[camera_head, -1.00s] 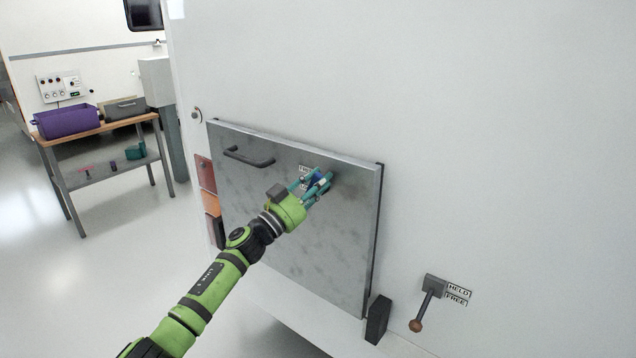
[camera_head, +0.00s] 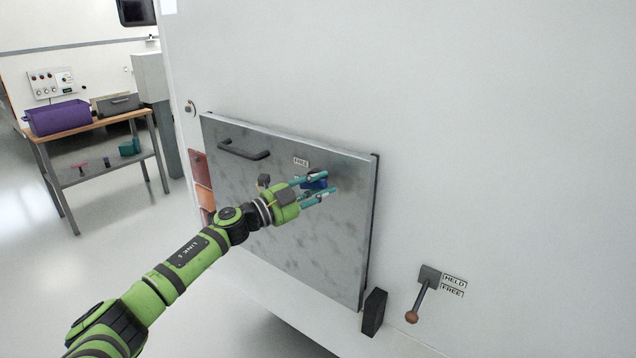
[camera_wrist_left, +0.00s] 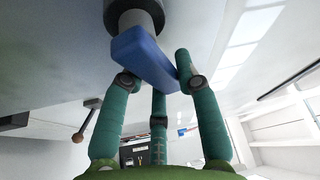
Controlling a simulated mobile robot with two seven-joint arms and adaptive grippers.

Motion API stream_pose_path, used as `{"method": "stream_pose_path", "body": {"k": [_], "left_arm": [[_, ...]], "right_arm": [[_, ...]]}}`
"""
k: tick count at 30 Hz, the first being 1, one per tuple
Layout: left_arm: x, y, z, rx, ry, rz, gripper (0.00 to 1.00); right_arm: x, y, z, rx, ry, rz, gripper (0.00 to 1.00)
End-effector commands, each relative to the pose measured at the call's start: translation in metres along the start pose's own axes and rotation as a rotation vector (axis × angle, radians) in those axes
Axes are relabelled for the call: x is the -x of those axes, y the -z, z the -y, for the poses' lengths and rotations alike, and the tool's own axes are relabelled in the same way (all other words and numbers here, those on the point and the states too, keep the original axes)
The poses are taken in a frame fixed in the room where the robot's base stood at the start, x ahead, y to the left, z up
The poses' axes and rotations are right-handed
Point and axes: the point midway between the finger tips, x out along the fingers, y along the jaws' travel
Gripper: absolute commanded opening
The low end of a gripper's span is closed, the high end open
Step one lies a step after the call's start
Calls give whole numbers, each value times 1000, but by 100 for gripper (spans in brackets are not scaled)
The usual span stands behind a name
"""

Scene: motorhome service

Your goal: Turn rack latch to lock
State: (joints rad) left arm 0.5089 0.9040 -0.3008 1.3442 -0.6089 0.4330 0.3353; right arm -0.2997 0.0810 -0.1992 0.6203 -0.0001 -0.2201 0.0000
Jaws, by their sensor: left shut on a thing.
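The rack latch is a blue handle (camera_wrist_left: 146,55) on a grey round boss (camera_wrist_left: 134,16), close up in the left wrist view. In the head view the blue latch (camera_head: 317,181) shows on the grey metal panel (camera_head: 270,215), partly hidden by the fingers. My left gripper (camera_head: 318,187) is shut on the blue latch, its teal fingers on either side of it. In the left wrist view the gripper (camera_wrist_left: 160,85) has its fingers around the handle. A "FREE" label (camera_head: 301,162) shows above the latch; another label below it is mostly covered. My right gripper is not in view.
A dark handle (camera_head: 244,150) is on the panel's upper left. A lever with a brown knob (camera_head: 412,317), labelled HELD and FREE, and a dark block (camera_head: 374,312) are at lower right. A bench with a purple bin (camera_head: 60,117) stands at far left.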

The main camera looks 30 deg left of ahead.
Motion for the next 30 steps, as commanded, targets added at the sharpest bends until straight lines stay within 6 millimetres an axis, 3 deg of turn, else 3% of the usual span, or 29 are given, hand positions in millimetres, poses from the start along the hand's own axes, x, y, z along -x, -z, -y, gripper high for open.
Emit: {"method": "stream_pose_path", "body": {"k": [13,30], "left_arm": [[1,-3,-10,-260,-105,1,0],[2,-5,-14,-321,-128,2,0]], "right_arm": [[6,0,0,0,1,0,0],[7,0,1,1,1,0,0]]}}
